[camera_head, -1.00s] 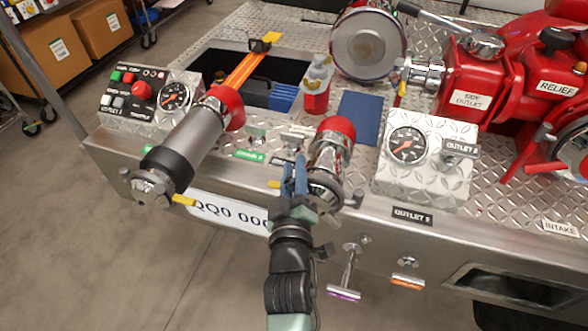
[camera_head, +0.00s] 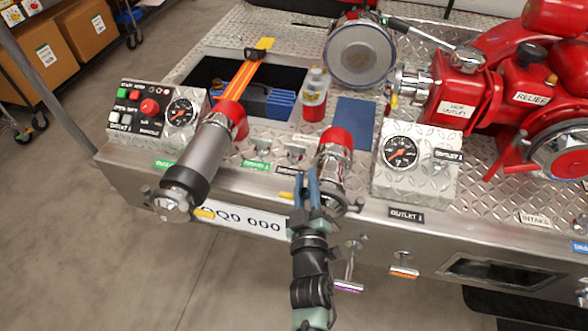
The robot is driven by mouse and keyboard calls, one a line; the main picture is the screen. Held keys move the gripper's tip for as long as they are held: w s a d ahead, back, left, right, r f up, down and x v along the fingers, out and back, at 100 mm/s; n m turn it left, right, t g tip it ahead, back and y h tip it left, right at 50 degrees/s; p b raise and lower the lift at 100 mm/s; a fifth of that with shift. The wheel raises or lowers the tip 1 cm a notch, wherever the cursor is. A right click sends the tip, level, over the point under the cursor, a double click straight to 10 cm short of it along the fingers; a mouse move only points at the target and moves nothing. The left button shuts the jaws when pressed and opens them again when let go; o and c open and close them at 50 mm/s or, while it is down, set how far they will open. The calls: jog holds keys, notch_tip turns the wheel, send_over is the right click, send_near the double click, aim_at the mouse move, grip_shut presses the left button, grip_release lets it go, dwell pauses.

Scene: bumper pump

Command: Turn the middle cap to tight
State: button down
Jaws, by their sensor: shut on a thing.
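The middle cap (camera_head: 334,205) is a chrome cap with small lugs on the front end of the middle outlet (camera_head: 333,160), a short chrome pipe with a red collar. My gripper (camera_head: 306,185) reaches up from below, with its blue-grey fingers at the left side of the cap. It is shut on the cap's left edge, where the fingers hide part of it. A lug shows free at the cap's right side.
A long grey outlet pipe (camera_head: 198,160) with its own chrome cap (camera_head: 172,204) stands to the left. A gauge box (camera_head: 414,160) is close on the right. A purple-tipped T-handle (camera_head: 350,270) hangs below, right of my arm. A red bottle (camera_head: 315,98) stands behind.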

aim_at(327, 183)
jog(key=d+m+b, duration=0.1)
jog(key=m, duration=0.2)
jog(key=s+d+r+m+t+h+b, duration=0.1)
jog(key=m, duration=0.2)
jog(key=d+m+b, duration=0.1)
jog(key=d+m, duration=0.1)
jog(key=m, duration=0.1)
jog(key=shift+s+r+t+h, duration=0.2)
jog(key=shift+t+h, duration=0.2)
jog(key=m+b, duration=0.1)
jog(key=m, duration=0.1)
jog(key=d+m+h+b, duration=0.1)
jog(key=m, duration=0.1)
jog(key=d+m+h+b, duration=0.1)
jog(key=shift+s+d+f+m, duration=0.15)
jog(key=shift+s+f+m, duration=0.1)
jog(key=shift+s+m, duration=0.15)
jog(key=shift+s+d+f+m+h+b, duration=0.15)
jog(key=shift+d+m+h+b, duration=0.15)
jog(key=shift+m, duration=0.45)
jog(key=shift+d+f+m+h+b, duration=0.2)
jog(key=shift+d+m+h, duration=0.1)
jog(key=shift+m, duration=0.5)
jog(key=shift+s+d+f+m+h+b, duration=0.1)
jog(key=shift+d+m+h+b, duration=0.15)
jog(key=shift+m, duration=0.5)
jog(key=shift+f, duration=0.1)
jog(key=c, duration=1)
grip_release()
